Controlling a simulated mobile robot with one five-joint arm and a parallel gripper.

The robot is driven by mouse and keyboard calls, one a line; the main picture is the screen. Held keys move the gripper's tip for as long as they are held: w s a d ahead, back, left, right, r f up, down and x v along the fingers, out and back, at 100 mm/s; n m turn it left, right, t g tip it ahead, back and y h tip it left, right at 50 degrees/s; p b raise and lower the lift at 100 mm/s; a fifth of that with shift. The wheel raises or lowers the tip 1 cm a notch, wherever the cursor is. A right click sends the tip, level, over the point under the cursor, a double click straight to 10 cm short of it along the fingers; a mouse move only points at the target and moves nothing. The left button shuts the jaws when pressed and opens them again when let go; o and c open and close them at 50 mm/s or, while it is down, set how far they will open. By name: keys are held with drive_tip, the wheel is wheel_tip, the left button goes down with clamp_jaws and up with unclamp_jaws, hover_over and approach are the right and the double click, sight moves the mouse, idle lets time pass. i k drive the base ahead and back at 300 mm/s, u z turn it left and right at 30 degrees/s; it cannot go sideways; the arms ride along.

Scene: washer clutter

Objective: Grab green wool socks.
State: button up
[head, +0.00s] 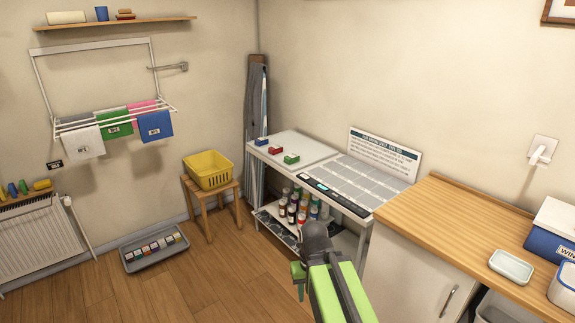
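A small green item with a white label (291,158) lies on the white-topped table (310,143), at the front of a row with a red one (276,149) and a blue one (261,141). I cannot tell whether it is the socks. A green cloth with a label (116,124) also hangs on the wall drying rack (155,105). My green and dark grey arm rises from the bottom centre, in front of the table's lower shelf and apart from the green item.
A panel with a grey grid (360,183) adjoins the table, before an upright sign (384,153). Bottles (303,208) stand below. A yellow basket (208,170) sits on a stool; a grey tray (139,267) lies on the floor. A wooden counter (455,212) is at right.

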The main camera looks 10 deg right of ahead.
sight(293, 158)
drive_tip(key=u, duration=0.35)
drive_tip(key=i, duration=1.25)
drive_tip(key=u, duration=0.65)
drive_tip(key=i, duration=2.15)
drive_tip(key=z, duration=0.85)
drive_tip(key=i, duration=1.1)
drive_tip(key=z, duration=0.35)
